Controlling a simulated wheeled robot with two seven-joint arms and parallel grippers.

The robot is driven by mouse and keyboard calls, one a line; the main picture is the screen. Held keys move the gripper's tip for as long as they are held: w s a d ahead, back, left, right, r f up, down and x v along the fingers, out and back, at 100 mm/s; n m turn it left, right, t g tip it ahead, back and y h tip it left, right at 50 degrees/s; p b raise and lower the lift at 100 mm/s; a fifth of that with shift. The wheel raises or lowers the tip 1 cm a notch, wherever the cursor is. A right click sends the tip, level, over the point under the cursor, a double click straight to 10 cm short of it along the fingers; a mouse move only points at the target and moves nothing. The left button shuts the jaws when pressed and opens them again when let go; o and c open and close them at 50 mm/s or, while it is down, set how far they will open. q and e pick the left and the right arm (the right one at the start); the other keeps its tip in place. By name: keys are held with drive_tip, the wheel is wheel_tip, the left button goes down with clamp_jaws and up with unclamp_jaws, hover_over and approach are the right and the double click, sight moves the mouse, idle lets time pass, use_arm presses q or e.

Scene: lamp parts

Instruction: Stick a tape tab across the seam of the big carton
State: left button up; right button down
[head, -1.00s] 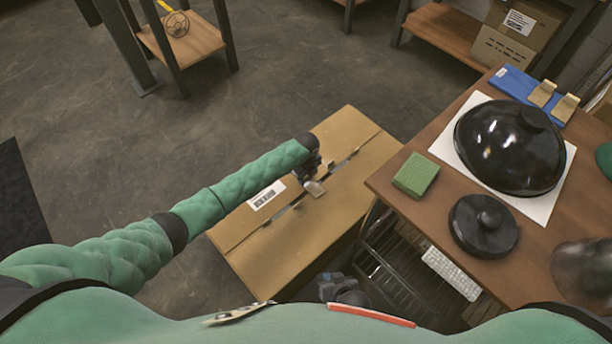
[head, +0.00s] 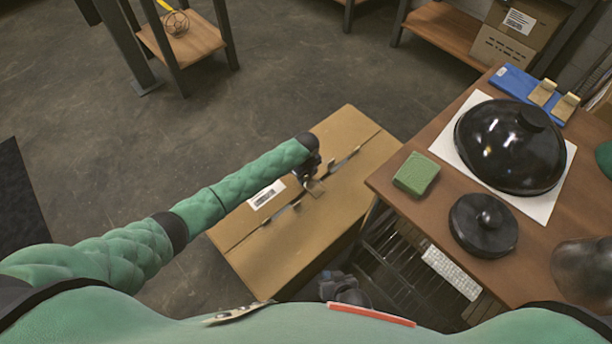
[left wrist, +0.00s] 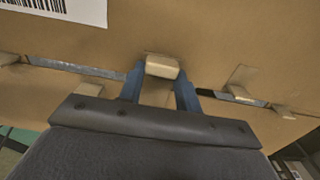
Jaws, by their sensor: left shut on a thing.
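The big carton (head: 345,135) lies on the floor left of the table, with a dark seam along its top. My left gripper (head: 312,184) is over the middle of that seam. In the left wrist view its two blue fingers (left wrist: 160,90) are shut on a small tan tape tab (left wrist: 162,67), which lies at the seam of the carton (left wrist: 215,40). Whether the tab sticks to the cardboard cannot be told. My right gripper (head: 342,288) is low in the head view, beside the carton's near end; its fingers are not clear.
The wooden table (head: 410,215) at right holds a black dome shade (head: 505,150), a round black base (head: 483,226), a green block (head: 416,174) and a blue strip (head: 515,82) with two tan tabs (head: 543,93). Open floor lies left of and beyond the carton.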

use_arm(q)
drive_tip(key=shift+f, duration=0.25)
use_arm(e)
drive_tip(key=shift+s+f, duration=0.15)
drive_tip(key=shift+f, duration=0.05)
use_arm(q)
drive_tip(key=shift+f, duration=0.15)
use_arm(e)
drive_tip(key=shift+w+r, duration=0.1)
drive_tip(key=shift+w, duration=0.25)
use_arm(q)
drive_tip(key=o, duration=1)
use_arm(e)
drive_tip(key=shift+s+f, duration=0.2)
drive_tip(key=shift+s, duration=0.25)
